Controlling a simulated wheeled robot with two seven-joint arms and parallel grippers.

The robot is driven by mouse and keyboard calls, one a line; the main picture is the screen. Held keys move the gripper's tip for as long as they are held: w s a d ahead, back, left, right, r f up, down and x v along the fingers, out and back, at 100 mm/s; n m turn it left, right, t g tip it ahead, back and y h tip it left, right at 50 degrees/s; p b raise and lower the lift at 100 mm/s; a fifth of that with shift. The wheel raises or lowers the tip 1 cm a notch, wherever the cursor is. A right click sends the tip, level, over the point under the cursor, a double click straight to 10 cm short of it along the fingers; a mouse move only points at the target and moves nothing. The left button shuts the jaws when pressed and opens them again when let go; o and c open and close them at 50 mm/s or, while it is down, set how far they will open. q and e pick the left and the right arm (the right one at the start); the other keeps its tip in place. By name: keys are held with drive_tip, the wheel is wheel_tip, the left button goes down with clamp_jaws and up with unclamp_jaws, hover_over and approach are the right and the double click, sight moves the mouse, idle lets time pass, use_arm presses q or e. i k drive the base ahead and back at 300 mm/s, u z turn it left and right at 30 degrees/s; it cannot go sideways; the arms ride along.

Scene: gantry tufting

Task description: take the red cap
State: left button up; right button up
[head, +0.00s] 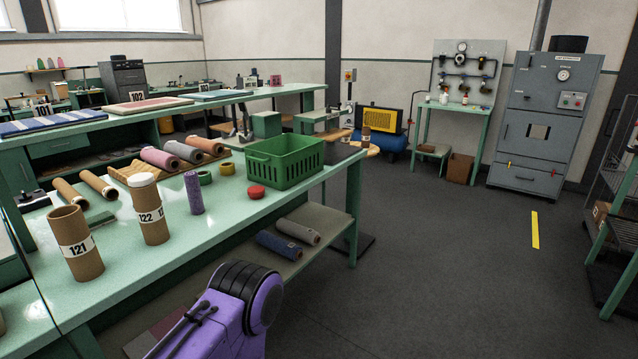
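A small round red cap (256,191) lies on the green workbench (215,222), just in front of a green slotted crate (284,161). A tube marked 121 (75,245) stands open at the top. Neither of my grippers shows; only a purple and black part of my own body is in view at the bottom.
A green tape roll (205,177) and a yellow one (227,168) lie left of the crate. Several yarn rolls (160,158) rest behind. A lower shelf (318,222) holds two dark rolls (279,246). The floor (430,260) right of the bench is open.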

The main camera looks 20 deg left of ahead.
sight(255, 193)
drive_tip(key=z, duration=0.2)
drive_tip(key=i, duration=1.3)
drive_tip(key=u, duration=0.4)
drive_tip(key=i, duration=0.85)
drive_tip(key=u, duration=0.65)
